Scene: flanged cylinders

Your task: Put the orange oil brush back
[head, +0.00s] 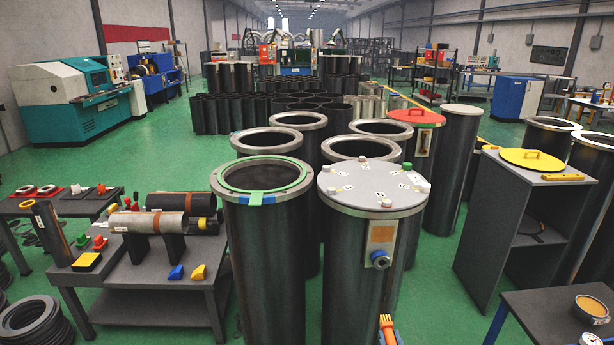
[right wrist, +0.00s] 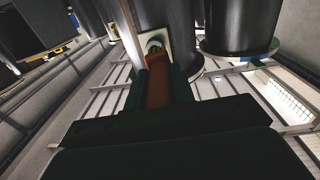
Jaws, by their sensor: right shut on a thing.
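The orange oil brush (head: 387,326) shows at the bottom edge of the head view, upright, in front of the lidded black cylinder (head: 345,260). In the right wrist view my right gripper (right wrist: 158,88) is shut on the brush, whose orange-brown part (right wrist: 158,76) lies between the dark fingers. Its far end points towards a pale plate with a round fitting (right wrist: 155,43); I cannot tell whether they touch. A round tin with orange contents (head: 592,308) stands at the right. My left gripper is not in view.
An open flanged cylinder with a green ring (head: 262,178) stands left of the lidded one. A low grey table (head: 150,262) with parts is at the left. A dark shelf unit (head: 535,190) with a yellow lid is at the right. Green floor lies between the lidded cylinder and shelf.

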